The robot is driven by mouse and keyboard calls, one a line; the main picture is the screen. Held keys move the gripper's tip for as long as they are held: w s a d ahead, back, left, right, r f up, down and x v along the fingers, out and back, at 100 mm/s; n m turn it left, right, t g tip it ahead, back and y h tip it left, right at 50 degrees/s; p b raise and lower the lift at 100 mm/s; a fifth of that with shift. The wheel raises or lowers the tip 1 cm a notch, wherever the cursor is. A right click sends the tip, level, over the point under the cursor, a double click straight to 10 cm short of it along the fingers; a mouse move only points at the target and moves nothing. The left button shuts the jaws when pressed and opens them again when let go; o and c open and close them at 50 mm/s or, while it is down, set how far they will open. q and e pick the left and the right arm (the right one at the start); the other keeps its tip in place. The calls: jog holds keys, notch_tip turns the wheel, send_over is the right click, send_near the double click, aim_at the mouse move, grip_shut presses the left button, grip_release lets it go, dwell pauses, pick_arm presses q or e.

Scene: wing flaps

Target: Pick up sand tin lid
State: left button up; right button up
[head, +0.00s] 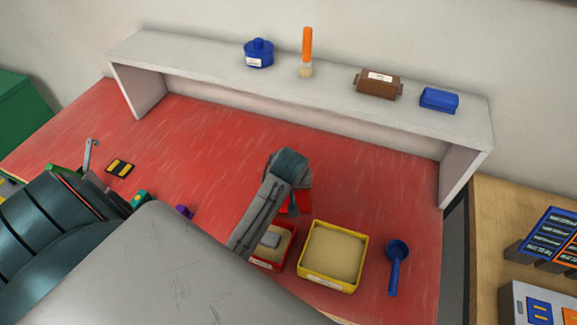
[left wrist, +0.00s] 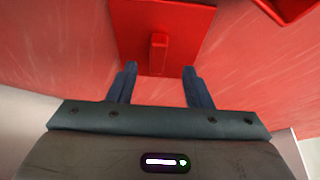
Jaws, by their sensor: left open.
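The red lid (left wrist: 185,22) is a flat square plate with a raised block handle (left wrist: 159,50), seen in the left wrist view. My left gripper (left wrist: 159,78) is open, with its two dark fingers on either side of the line of the handle. The fingertips look just short of the handle, and contact cannot be told. In the head view the lid (head: 303,201) is mostly hidden behind my left wrist. A red tin (head: 270,265) holding sand and a grey block is partly hidden by the arm. My right gripper is not in view.
A yellow tin (head: 329,284) of sand and a blue scoop (head: 396,262) stand to the right on the red table (head: 215,135). A grey shelf (head: 220,62) along the back carries a blue pot, an orange-handled brush, a brown box and a blue block.

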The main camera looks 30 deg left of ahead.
aim_at(302, 198)
pick_arm(q)
jog(key=p+x, duration=0.1)
jog(key=x, duration=0.1)
jog(key=p+x, duration=0.1)
jog(key=x, duration=0.1)
jog(key=shift+w+a+r, duration=0.1)
jog(key=shift+w+a, duration=0.05)
jog(key=shift+w, duration=0.3)
jog(key=shift+a+f+p, duration=0.15)
jog(key=shift+f+p, duration=0.2)
jog(key=shift+f, duration=0.2)
jog(key=shift+w+f, duration=0.1)
jog(key=shift+w, duration=0.05)
jog(key=shift+c, duration=0.4)
grip_shut()
